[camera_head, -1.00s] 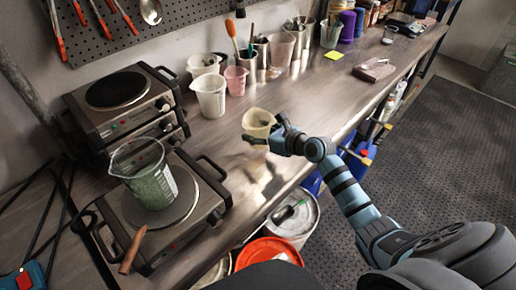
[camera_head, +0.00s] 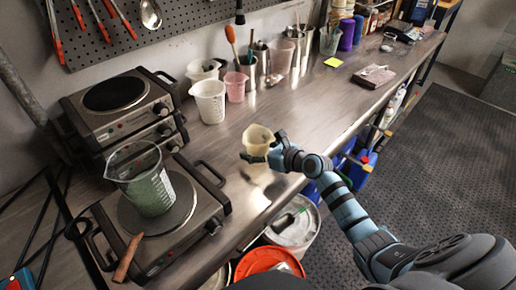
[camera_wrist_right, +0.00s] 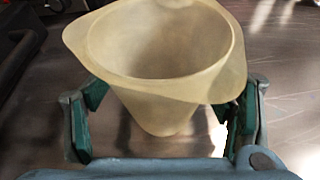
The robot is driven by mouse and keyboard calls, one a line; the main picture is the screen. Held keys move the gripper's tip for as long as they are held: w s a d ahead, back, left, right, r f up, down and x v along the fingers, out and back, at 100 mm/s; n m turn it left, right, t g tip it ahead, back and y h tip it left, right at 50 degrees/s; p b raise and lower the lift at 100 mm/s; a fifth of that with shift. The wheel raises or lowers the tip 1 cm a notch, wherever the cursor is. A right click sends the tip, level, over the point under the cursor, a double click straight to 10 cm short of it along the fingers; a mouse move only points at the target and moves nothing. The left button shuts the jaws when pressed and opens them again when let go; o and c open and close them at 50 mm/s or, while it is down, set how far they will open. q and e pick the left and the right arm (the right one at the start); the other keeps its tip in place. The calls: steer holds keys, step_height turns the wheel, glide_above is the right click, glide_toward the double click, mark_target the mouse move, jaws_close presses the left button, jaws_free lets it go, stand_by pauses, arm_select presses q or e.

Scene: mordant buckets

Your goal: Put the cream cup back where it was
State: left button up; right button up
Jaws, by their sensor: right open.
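The cream cup (camera_head: 258,137) stands upright on the workbench near its front edge, to the right of the hot plates. In the right wrist view the cup (camera_wrist_right: 165,60) has a wide flared rim and looks empty. My right gripper (camera_head: 262,155) is open around the cup's lower body. In the right wrist view its dark green fingers (camera_wrist_right: 166,112) stand on both sides, with gaps between them and the cup. My left gripper is not in view.
The steel workbench (camera_head: 300,110) is clear around the cup. A white pitcher (camera_head: 209,101) and a pink cup (camera_head: 235,86) stand behind it. A glass beaker (camera_head: 145,180) sits on the front hot plate (camera_head: 185,220). Buckets (camera_head: 296,225) stand below the front edge.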

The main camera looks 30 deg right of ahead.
steer(key=shift+r, duration=0.15)
steer(key=shift+s+d+r, duration=0.15)
steer(key=shift+s, duration=0.15)
steer(key=p+v, duration=0.4)
steer(key=v, duration=0.7)
steer(key=shift+s+r, duration=0.1)
steer(key=shift+s, duration=0.05)
steer(key=shift+d, duration=0.1)
